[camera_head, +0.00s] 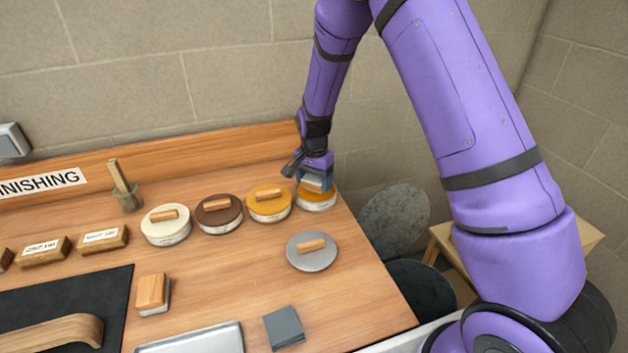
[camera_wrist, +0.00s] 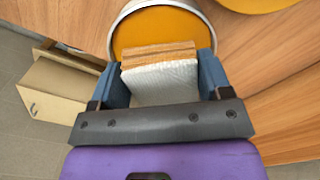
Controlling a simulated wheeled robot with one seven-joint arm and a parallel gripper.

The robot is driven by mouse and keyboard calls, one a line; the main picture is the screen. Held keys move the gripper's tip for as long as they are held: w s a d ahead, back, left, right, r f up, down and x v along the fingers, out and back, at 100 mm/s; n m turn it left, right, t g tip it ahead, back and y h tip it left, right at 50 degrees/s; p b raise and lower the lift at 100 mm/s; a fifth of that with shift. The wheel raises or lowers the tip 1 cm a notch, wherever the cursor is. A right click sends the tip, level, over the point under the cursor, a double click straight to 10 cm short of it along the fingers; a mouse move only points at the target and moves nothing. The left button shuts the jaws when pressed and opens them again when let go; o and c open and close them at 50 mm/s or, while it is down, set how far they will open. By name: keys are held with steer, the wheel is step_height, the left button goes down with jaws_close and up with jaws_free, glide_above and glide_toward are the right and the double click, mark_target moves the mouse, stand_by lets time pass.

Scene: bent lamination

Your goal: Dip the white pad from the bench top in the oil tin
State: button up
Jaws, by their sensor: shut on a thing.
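My gripper (camera_head: 316,183) is at the back right of the bench, directly over the open oil tin (camera_head: 317,205). In the wrist view, my gripper (camera_wrist: 162,72) has its two blue fingers shut on the white pad (camera_wrist: 165,82), which has a wooden strip along its far edge. The oil tin (camera_wrist: 206,28) lies behind the pad, with a pale rim and amber oil inside. The fingers mostly hide the pad in the head view. I cannot tell whether the pad touches the oil.
Three lidded tins, yellow (camera_head: 269,205), brown (camera_head: 219,214) and cream (camera_head: 166,225), stand in a row to the left. A loose grey lid (camera_head: 312,258) lies in front. A wooden-backed block (camera_head: 152,292), metal tray (camera_head: 195,342) and grey sheets (camera_head: 284,328) lie nearer.

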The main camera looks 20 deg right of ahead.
mark_target(314, 178)
steer(key=shift+r, duration=2.5)
